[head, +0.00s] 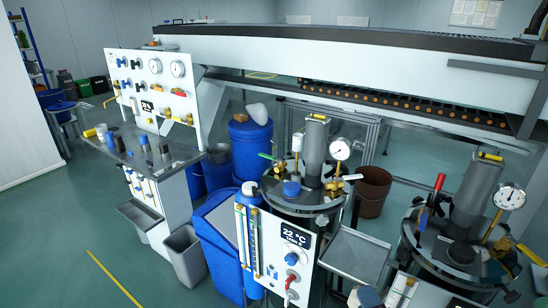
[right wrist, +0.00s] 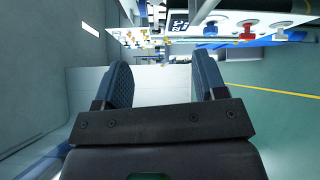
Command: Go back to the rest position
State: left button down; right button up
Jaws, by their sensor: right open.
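My right gripper (right wrist: 163,75) shows in the right wrist view with its two dark blue, ribbed fingers spread wide apart. Nothing is between them. A white panel (right wrist: 265,18) with a dark display and blue, red and white knobs crosses the top of that view, beyond the fingers and apart from them. I make out neither gripper in the head view. The near panel (head: 279,250) there has a 22 °C display, a blue knob and a red one. It stands in front of a metal vessel (head: 305,205).
A second vessel (head: 460,250) with a gauge stands at the right. A grey bench (head: 140,155) with a valve board (head: 150,85) stands at the left. Blue barrels (head: 250,150), a grey bin (head: 185,255) and a brown bucket (head: 373,190) stand between. Green floor (head: 60,240) is open at the left.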

jog(key=s+d+f+m+g+h, duration=0.1)
jog(key=s+d+f+m+g, duration=0.2)
jog(key=s+f+m, duration=0.3)
jog(key=s+d+f+m+g+h, duration=0.1)
jog(key=s+d+f+m+g, duration=0.2)
jog(key=s+f+m, duration=0.4)
jog(key=s+d+m, duration=0.1)
jog(key=s+m, duration=0.2)
jog(key=m, duration=0.5)
jog(key=shift+d+h, duration=0.35)
jog(key=shift+h, duration=0.05)
